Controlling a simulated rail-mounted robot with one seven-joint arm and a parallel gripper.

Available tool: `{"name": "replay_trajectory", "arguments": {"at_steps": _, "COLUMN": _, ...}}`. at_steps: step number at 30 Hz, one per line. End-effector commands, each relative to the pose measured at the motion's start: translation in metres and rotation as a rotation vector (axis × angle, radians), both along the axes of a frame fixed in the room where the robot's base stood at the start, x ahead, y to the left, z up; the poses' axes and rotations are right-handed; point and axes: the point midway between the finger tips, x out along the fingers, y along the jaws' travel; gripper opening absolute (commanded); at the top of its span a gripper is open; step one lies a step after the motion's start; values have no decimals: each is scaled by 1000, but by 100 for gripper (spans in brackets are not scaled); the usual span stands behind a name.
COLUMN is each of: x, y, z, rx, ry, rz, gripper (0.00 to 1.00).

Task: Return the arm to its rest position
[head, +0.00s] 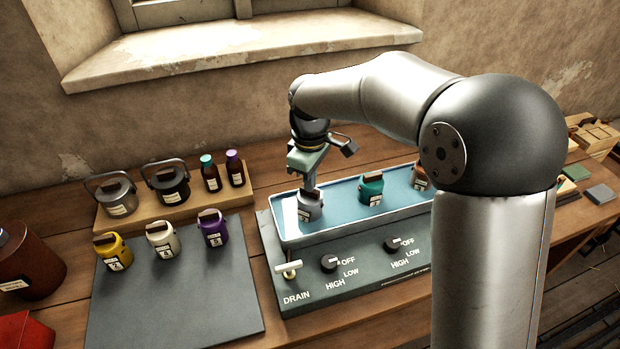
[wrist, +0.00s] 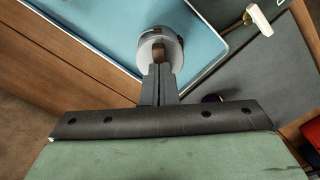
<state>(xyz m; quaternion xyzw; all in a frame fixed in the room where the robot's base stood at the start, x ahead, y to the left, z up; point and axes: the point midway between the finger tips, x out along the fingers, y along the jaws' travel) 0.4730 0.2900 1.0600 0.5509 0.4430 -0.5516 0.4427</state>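My gripper (head: 309,188) points down at the left end of the blue tray (head: 335,222), right over a light grey pot (head: 310,208) with a label. In the wrist view the two fingers (wrist: 159,72) are close together at the pot's brown handle, and the pot (wrist: 176,48) shows round it. The fingers look shut on the handle, but they hide part of the contact. The pot looks upright in the tray. My arm reaches in from the right, bent over the tray, and hides the tray's right end.
A teal pot (head: 371,189) and a brown pot (head: 420,177) stand in the tray. The panel in front has knobs (head: 330,263) and a drain lever (head: 288,269). Yellow, white and purple pots stand on a dark mat (head: 180,300). Kettles and bottles fill a wooden riser (head: 143,216).

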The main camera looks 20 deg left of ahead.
Motion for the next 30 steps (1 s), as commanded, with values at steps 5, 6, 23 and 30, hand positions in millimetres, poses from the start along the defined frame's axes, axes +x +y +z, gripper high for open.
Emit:
{"name": "replay_trajectory", "arguments": {"at_steps": 5, "x": 0, "y": 0, "z": 13, "rx": 1, "ry": -1, "rz": 0, "gripper": 0}}
{"name": "replay_trajectory", "arguments": {"at_steps": 6, "x": 0, "y": 0, "z": 15, "rx": 1, "ry": -1, "rz": 0, "gripper": 0}}
{"name": "replay_trajectory", "arguments": {"at_steps": 23, "x": 0, "y": 0, "z": 49, "rx": 1, "ry": -2, "rz": 0, "gripper": 0}}
{"name": "replay_trajectory", "arguments": {"at_steps": 30, "x": 0, "y": 0, "z": 64, "rx": 1, "ry": -1, "rz": 0, "gripper": 0}}
